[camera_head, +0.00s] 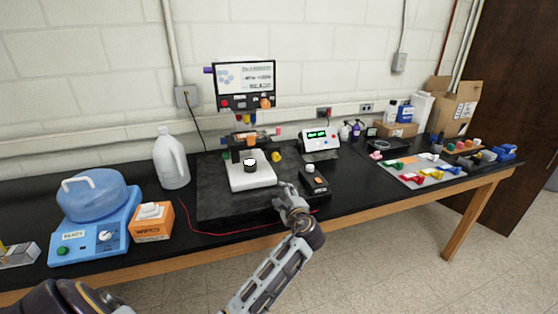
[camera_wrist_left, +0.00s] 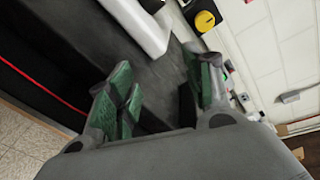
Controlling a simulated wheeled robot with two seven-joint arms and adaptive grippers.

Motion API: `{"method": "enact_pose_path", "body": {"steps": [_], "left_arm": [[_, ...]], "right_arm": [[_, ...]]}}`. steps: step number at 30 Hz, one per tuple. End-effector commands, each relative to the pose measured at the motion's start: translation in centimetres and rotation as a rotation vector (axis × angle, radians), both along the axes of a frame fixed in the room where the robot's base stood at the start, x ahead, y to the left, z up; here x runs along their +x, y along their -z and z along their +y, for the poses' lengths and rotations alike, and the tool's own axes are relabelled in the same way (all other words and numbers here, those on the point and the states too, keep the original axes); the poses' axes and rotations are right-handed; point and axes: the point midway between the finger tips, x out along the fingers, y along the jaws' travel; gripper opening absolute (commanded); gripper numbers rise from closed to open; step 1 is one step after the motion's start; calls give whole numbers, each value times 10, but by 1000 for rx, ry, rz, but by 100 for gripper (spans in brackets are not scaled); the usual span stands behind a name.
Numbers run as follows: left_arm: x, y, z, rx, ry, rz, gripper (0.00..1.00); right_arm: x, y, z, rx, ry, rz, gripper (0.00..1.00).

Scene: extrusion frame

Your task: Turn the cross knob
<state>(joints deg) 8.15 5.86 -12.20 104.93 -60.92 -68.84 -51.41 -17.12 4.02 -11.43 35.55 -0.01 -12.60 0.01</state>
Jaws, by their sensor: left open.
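I cannot tell for sure which knob is the cross knob. A yellow knob (camera_head: 276,157) sits beside the white stand on the black board, and a yellow round knob (camera_wrist_left: 205,21) shows at the top of the left wrist view. An orange knob (camera_head: 265,103) sits at the lower right of the raised display panel. My left gripper (camera_head: 284,190) is over the board's front right part, in front of the white stand. In the left wrist view its green-padded fingers (camera_wrist_left: 163,78) are apart with nothing between them. My right gripper is not in view.
A white stand (camera_head: 254,182) with a dark-topped cup and a small dark box (camera_head: 314,181) are close to the gripper. A red wire (camera_head: 230,232) runs along the board's front. A blue device (camera_head: 84,252), wipes box (camera_head: 152,222) and white jug (camera_head: 171,165) stand left.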

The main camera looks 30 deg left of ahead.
Motion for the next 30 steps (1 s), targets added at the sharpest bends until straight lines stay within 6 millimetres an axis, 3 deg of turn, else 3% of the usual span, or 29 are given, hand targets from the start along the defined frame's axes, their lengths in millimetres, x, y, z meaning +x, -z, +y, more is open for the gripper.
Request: {"method": "enact_pose_path", "body": {"steps": [3,9,30], "left_arm": [[16,-32,2,126,-3,4,51],[28,-59,3,243,-11,16,51],[38,-63,13,257,-11,17,51]], "right_arm": [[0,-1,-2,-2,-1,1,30],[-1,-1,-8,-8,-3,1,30],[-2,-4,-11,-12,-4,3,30]]}}
